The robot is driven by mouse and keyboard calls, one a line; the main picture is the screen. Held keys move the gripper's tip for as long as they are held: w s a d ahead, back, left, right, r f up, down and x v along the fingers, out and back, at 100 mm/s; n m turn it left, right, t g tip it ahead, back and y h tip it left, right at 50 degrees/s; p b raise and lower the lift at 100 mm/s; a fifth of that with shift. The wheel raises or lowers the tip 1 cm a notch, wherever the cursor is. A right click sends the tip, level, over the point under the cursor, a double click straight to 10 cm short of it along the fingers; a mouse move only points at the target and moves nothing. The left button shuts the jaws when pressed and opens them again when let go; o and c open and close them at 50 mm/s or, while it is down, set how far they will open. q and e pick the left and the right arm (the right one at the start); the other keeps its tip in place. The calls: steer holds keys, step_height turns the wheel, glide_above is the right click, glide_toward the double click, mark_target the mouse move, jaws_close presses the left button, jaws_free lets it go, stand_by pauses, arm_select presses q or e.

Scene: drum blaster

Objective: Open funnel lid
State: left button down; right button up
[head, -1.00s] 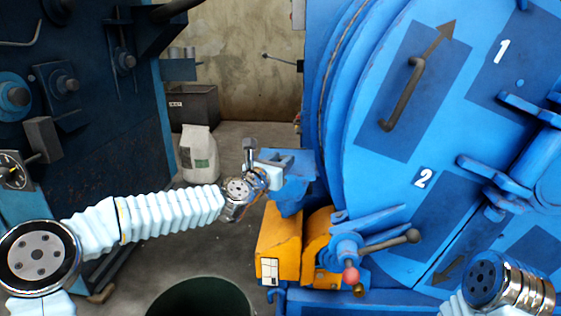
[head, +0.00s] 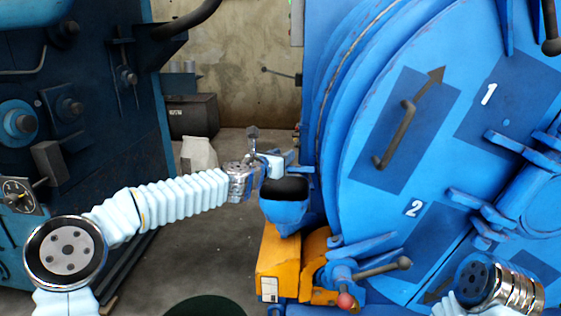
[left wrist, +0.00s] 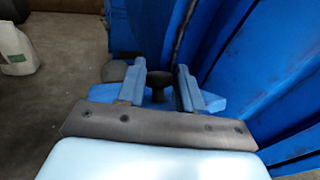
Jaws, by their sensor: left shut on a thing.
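The blue funnel (head: 284,213) stands beside the big drum in the head view, and its dark mouth shows uncovered. My left gripper (head: 276,164) is just behind the mouth, at the raised lid (head: 302,170), which shows only as a small blue edge. In the left wrist view my left gripper (left wrist: 160,88) has its two blue fingers on either side of a dark round knob (left wrist: 157,78). The gripper is shut on the funnel lid by this knob. Part of the blue lid (left wrist: 212,102) shows behind the fingers. My right gripper is out of view.
The large blue drum (head: 350,215) fills the right side. A yellow block (head: 277,262) and a lever (head: 385,268) sit below the funnel. A dark blue machine (head: 90,130) stands left. A white bag (head: 198,153) and a bin (head: 193,115) stand on the floor behind.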

arm_select(q)
steer(key=shift+w+a+r, duration=0.15)
steer(key=shift+w+r, duration=0.25)
steer(key=shift+r, duration=0.15)
steer(key=c, duration=0.8)
jaws_free()
steer(key=shift+f, duration=0.1)
steer(key=shift+s+a, duration=0.1)
steer(key=shift+s, duration=0.15)
steer(key=shift+b+v, duration=3.1)
steer(key=shift+v, duration=3.55)
